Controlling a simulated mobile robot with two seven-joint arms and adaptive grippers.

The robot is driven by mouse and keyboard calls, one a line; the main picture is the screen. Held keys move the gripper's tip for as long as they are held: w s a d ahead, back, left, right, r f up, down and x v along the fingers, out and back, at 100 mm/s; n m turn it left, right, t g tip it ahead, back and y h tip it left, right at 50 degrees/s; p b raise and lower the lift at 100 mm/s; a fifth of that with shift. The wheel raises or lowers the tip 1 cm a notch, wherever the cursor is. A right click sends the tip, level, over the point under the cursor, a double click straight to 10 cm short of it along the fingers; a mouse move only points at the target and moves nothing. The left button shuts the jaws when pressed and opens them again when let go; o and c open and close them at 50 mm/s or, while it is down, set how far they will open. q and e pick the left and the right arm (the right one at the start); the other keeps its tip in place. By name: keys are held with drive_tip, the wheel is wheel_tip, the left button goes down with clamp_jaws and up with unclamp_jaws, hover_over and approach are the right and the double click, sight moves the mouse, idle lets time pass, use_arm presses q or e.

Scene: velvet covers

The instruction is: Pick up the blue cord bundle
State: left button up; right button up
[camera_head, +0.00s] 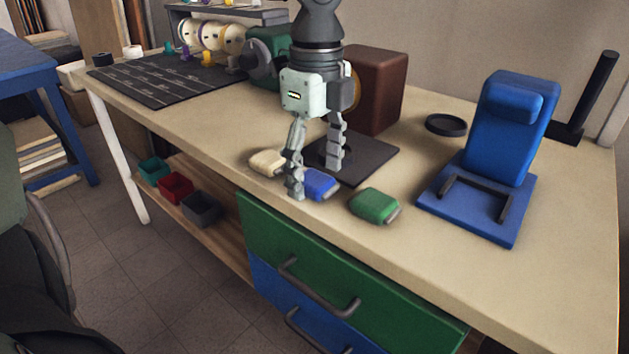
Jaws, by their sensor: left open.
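The blue cord bundle (321,185) lies on the beige workbench (430,265) near its front edge, between a cream bundle (267,162) on its left and a green bundle (375,205) on its right. My left gripper (315,180) points down over the bench at the blue bundle. Its fingers are apart, one in front of the bundle's left end and one farther back. The front finger hides part of the blue bundle. I cannot tell whether either finger touches it. My right gripper is not in view.
A dark flat mat (365,162) and a brown box (378,90) are behind the gripper. A blue padded stand (490,150) and a black round dish (446,124) are at the right. A dark ruled mat (150,80) lies at the left. The bench's front right is clear.

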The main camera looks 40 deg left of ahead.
use_arm(q)
drive_tip(key=shift+f, duration=0.45)
drive_tip(key=c, duration=1)
drive_tip(key=shift+c, duration=0.2)
